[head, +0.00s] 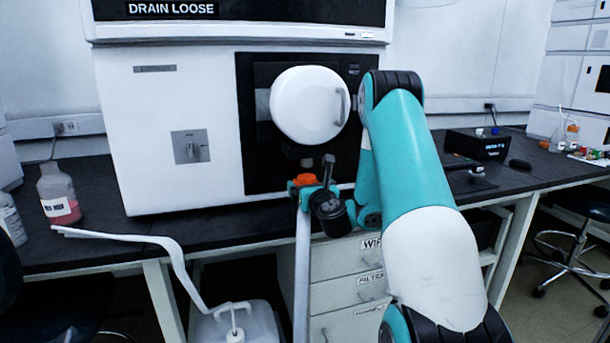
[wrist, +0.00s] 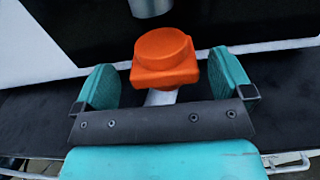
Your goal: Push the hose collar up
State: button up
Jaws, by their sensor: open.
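The orange hose collar (head: 305,179) sits at the top of a pale hose (head: 302,262), in front of the instrument's dark panel. In the wrist view the collar (wrist: 163,60) has a round top on a squarer base. My gripper (head: 307,189) is open around the collar, and its teal fingers also show in the wrist view (wrist: 163,78). A gap shows between the collar and the left finger.
The white instrument (head: 170,130) displays "DRAIN LOOSE" and has a round white cover (head: 308,105) above my gripper. A white container (head: 237,325) with a pale tube stands below the bench. A bottle (head: 58,195) stands on the dark bench (head: 120,222) at left.

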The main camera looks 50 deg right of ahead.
aim_at(309, 167)
jog(key=shift+w+d, duration=0.25)
jog(key=shift+w, duration=0.1)
jog(key=shift+d, duration=0.1)
jog(key=c, duration=1.3)
notch_tip(309, 167, up, 5)
jog(key=p, duration=0.5)
jog(key=o, duration=1.3)
